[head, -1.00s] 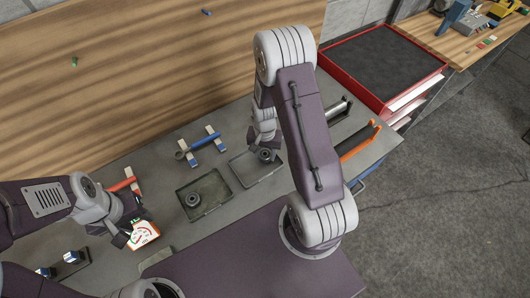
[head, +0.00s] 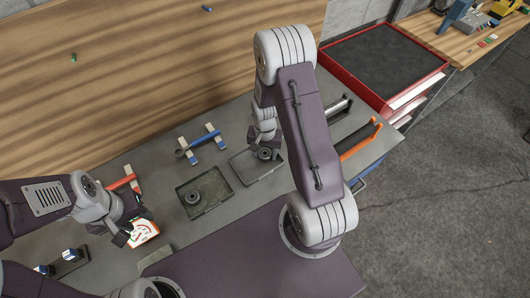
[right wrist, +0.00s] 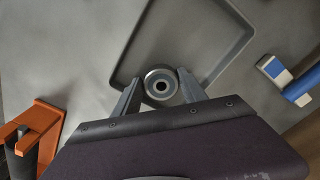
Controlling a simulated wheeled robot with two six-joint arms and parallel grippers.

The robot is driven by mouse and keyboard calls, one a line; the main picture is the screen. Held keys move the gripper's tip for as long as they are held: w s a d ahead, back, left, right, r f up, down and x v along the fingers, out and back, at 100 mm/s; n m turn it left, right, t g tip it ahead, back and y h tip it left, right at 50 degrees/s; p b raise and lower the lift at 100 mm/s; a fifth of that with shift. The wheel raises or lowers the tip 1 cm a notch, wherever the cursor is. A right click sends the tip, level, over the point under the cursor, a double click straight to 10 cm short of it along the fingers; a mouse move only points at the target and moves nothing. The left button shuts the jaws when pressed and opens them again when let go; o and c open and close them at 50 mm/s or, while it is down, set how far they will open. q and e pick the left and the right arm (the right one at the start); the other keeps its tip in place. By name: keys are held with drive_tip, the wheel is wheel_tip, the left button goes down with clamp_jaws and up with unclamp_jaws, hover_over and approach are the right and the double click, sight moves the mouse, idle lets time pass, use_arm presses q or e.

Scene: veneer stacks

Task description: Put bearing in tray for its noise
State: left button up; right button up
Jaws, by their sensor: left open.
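My right gripper (right wrist: 160,88) is closed around a dark ring-shaped bearing (right wrist: 161,86), with a finger against each side. The bearing also shows in the head view (head: 265,154). It is at the near edge of the right-hand dark tray (right wrist: 122,72), whose floor looks otherwise empty; I cannot tell whether it touches the tray. The left-hand tray (head: 222,203) has another bearing (head: 192,198) in it. My left gripper (head: 132,225) is open at a white and red meter (head: 143,233) with a dial. Its fingers partly hide the meter, and the dial is too small to read.
A blue-handled tool (head: 200,142) lies on white and blue supports behind the trays. An orange-handled holder (head: 360,140) and a black one stand at the right. A red tool (head: 122,183) lies at left. A red cabinet (head: 330,64) stands beyond the bench.

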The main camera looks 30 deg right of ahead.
drive_tip(key=shift+s, duration=0.15)
wheel_tip(320, 180, up, 13)
drive_tip(key=s+a+n+t, duration=0.1)
drive_tip(key=s+a+n, duration=0.5)
drive_tip(key=s+n, duration=0.1)
drive_tip(key=shift+s+a+r+n+b, duration=0.2)
drive_tip(key=shift+s+a+n+b, duration=0.25)
drive_tip(key=shift+s, duration=0.25)
drive_tip(key=shift+d, duration=0.15)
idle(0.8)
